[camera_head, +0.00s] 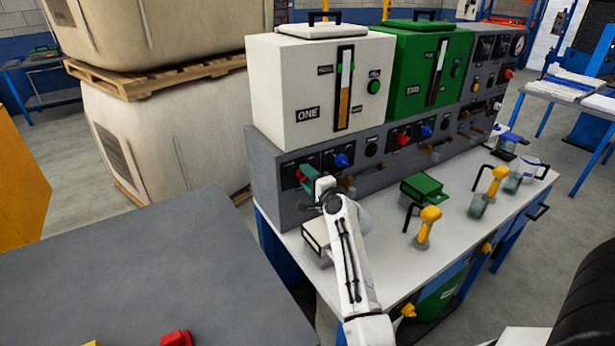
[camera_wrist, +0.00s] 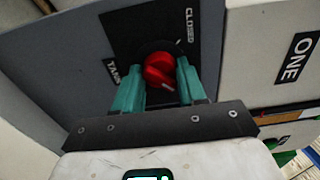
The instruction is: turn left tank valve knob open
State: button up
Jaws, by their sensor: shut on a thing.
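The left tank valve knob (camera_wrist: 159,66) is red and round, on a black plate lettered "TANK" and what reads as "CLOSED" in the wrist view. A pale mark shows on its lower right edge. My gripper (camera_wrist: 160,76) has its two teal fingers on either side of the knob, shut on it. In the head view my gripper (camera_head: 311,180) is at the left end of the grey panel (camera_head: 268,170), below the white tank (camera_head: 290,85) marked "ONE". Only a little red of the knob shows there.
A blue knob (camera_head: 342,160) is close right of my gripper. Further right are another red knob (camera_head: 404,139) and a blue one (camera_head: 426,131). A green box (camera_head: 421,188) and yellow-topped handles (camera_head: 429,222) stand on the white bench (camera_head: 385,265). A grey table (camera_head: 130,265) is at left.

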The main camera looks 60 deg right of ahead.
jog(key=shift+f, duration=0.1)
dwell(0.3)
jog(key=o, duration=1.1)
jog(key=shift+c, duration=0.2)
jog(key=v, duration=1.1)
jog(key=shift+b, duration=0.3)
jog(key=shift+d, duration=0.15)
